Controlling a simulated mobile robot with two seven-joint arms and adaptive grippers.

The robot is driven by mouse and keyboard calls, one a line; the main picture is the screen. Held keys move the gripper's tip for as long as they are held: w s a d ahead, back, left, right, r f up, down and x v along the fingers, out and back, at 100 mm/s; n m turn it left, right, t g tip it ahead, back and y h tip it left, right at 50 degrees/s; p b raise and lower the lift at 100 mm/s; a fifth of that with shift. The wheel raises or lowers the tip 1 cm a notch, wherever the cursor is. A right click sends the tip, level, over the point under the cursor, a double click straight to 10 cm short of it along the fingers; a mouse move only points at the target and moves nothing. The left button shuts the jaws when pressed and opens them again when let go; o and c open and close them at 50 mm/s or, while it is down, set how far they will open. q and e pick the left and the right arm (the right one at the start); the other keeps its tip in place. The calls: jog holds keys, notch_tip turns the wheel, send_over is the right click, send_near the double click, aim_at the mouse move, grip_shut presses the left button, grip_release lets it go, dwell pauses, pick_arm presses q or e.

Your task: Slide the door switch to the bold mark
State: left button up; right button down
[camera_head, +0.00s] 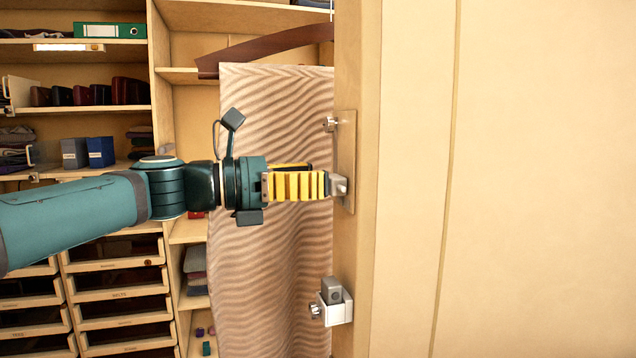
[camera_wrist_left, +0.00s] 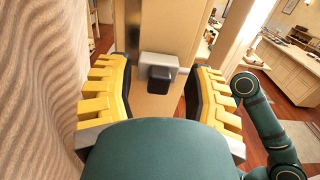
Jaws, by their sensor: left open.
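A tall metal plate (camera_head: 346,150) is fixed on the narrow face of the wooden panel, and a small grey block (camera_head: 339,186) sticks out near its lower end. My left gripper (camera_head: 326,185) reaches in from the left, with its yellow fingers level with this block and close to it. In the left wrist view the gripper (camera_wrist_left: 160,72) is open. A light grey block with a dark knob (camera_wrist_left: 160,78) shows between its fingers. I cannot tell whether the fingers touch it. No bold mark can be made out. My right gripper is not in view.
A round metal knob (camera_head: 330,124) sits higher on the panel, and a white bracket with a grey block (camera_head: 335,306) lower down. A wavy-patterned cloth (camera_head: 270,270) hangs from a dark hanger (camera_head: 265,48) behind my gripper. Shelves and drawers (camera_head: 120,285) stand left.

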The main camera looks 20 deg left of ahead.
pick_arm(q)
jog(key=shift+w+d, duration=0.4)
jog(key=shift+d, duration=0.2)
jog(key=shift+c, duration=0.4)
jog(key=shift+s+a, duration=0.1)
grip_shut()
